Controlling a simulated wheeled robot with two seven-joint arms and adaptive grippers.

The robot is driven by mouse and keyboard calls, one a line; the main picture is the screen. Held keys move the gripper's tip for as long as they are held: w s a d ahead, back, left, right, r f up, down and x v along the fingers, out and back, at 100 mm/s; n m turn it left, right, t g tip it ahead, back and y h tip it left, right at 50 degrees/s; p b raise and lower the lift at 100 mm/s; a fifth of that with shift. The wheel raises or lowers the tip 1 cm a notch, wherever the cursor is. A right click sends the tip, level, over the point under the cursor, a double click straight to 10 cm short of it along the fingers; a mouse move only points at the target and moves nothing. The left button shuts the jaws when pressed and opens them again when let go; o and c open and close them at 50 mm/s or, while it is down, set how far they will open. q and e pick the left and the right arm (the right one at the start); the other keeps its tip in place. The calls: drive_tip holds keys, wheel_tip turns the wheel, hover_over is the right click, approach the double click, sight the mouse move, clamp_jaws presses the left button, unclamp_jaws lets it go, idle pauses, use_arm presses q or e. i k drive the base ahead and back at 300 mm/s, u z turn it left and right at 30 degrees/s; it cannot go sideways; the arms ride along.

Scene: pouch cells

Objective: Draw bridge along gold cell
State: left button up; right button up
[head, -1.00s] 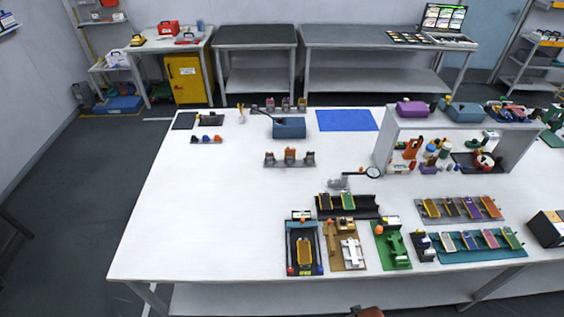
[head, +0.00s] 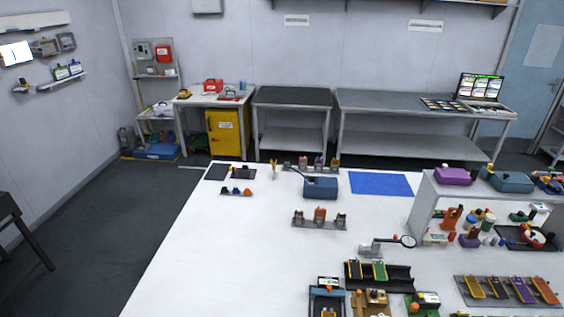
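A dark fixture with a blue edge (head: 326,296) is cut off by the bottom edge of the head view, and a gold piece shows low inside it. A tan fixture (head: 369,300) and a green fixture (head: 423,303) stand to its right, also cut off. A dark rack (head: 399,277) behind them holds a yellow-gold cell (head: 355,271) and a green cell (head: 380,270). I cannot tell which piece is the bridge. Neither of my grippers is in view.
A grey tray (head: 510,293) of coloured cells lies at the right. A magnifier (head: 408,241) stands behind the dark rack. A grey shelf (head: 424,205) stands farther right, and a blue mat (head: 381,184) lies at the back. The left part of the white table (head: 220,260) is clear.

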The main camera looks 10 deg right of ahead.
sight(329, 291)
drive_tip(key=z, duration=0.55)
drive_tip(key=k, duration=1.3)
drive_tip(key=u, duration=0.35)
drive_tip(key=i, duration=1.65)
drive_tip(key=z, duration=0.85)
